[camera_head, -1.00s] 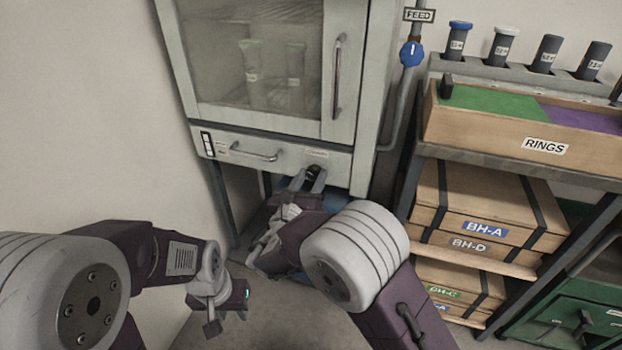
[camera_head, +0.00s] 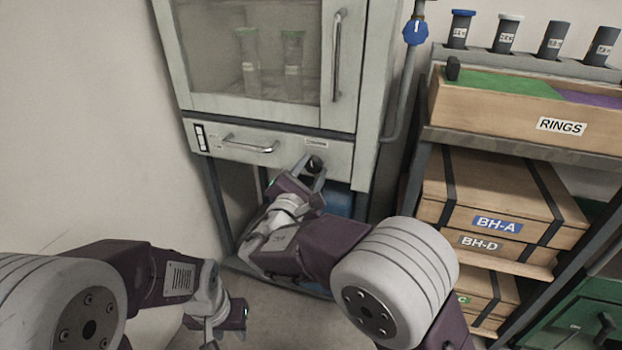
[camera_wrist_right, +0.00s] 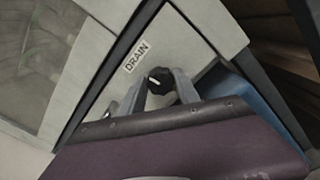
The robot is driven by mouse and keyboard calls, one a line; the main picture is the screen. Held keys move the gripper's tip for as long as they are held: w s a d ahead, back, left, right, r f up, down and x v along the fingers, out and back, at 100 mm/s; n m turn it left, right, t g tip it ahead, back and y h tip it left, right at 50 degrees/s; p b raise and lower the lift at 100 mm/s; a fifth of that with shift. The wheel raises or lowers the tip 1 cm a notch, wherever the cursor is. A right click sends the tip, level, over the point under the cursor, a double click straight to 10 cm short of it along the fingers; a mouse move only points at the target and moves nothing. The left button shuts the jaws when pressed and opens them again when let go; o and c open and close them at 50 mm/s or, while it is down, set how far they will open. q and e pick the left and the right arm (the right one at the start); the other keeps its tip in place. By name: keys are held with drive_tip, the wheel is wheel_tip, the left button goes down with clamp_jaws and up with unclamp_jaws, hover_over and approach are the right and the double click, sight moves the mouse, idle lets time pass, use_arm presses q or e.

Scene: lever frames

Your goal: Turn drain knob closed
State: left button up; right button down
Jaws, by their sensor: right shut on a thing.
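The drain knob (camera_head: 315,164) is a small round black knob on the lower right of the cabinet's front panel, just below a small label (camera_head: 317,143). In the right wrist view the knob (camera_wrist_right: 159,80) shows a short pale pointer mark, beside the DRAIN label (camera_wrist_right: 137,57). My right gripper (camera_head: 313,169) is shut on the knob, one finger on each side; its fingers also show in the wrist view (camera_wrist_right: 160,88). My left gripper (camera_head: 216,328) hangs low at the lower left, away from the cabinet; its jaw opening is unclear.
The cabinet has a glass door (camera_head: 250,55) and a drawer-like handle (camera_head: 250,145) left of the knob. A blue container (camera_head: 340,200) stands beneath. A blue feed valve (camera_head: 415,32) sits on a pipe to the right. A shelf with wooden boxes (camera_head: 490,180) fills the right side.

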drive_tip(key=shift+f+m+b, duration=0.15)
drive_tip(key=shift+m+b, duration=0.65)
drive_tip(key=shift+m, duration=0.1)
drive_tip(key=c, duration=0.9)
unclamp_jaws()
